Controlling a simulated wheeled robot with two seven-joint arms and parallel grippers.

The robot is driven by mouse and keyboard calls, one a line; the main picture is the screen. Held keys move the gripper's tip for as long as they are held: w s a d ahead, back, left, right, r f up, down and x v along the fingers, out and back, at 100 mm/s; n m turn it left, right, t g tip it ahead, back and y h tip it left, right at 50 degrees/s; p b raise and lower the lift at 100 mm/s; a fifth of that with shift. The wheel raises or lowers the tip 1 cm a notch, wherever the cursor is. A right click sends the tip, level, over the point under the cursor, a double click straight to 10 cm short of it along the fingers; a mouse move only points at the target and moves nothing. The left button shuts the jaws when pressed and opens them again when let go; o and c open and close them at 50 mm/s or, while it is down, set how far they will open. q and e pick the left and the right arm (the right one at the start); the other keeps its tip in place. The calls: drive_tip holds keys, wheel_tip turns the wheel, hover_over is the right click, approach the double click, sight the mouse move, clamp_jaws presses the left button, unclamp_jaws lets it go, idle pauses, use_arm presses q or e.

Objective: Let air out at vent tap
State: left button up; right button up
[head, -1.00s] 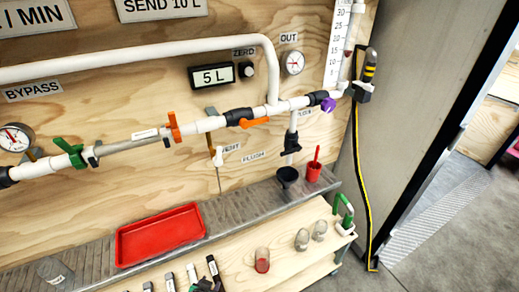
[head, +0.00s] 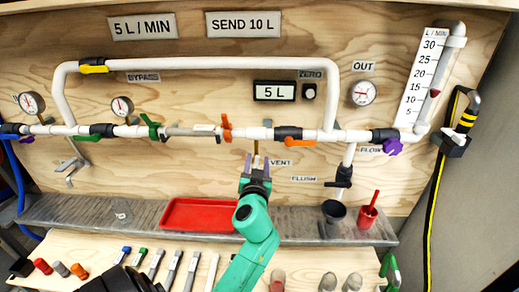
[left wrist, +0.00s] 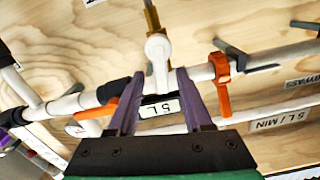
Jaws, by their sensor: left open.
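The vent tap hangs from the white pipe on a brass stem (head: 257,147), left of the VENT label (head: 279,163). In the left wrist view its white handle (left wrist: 157,50) points toward my gripper, and its end shows between the fingertips. My left gripper (head: 259,164) is open in front of the tap in the head view, hiding most of the handle. It also shows in the left wrist view (left wrist: 156,80), one purple finger on each side of the handle's end. I cannot tell whether they touch. My right gripper is not in view.
A red tray (head: 176,215) lies on the metal ledge below the tap. An orange handle (head: 227,127) is close left on the pipe. Several tools and filters lie on the front bench (head: 80,250).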

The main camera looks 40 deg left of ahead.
sight(257, 161)
use_arm(q)
drive_tip(key=x, duration=0.3)
drive_tip(key=shift+a, duration=0.15)
drive_tip(key=shift+w+a+f, duration=0.1)
drive_tip(key=shift+w+a, duration=0.2)
drive_tip(key=shift+a, duration=0.05)
drive_tip(key=shift+d, duration=0.15)
drive_tip(key=shift+c, duration=0.6)
clamp_jaws()
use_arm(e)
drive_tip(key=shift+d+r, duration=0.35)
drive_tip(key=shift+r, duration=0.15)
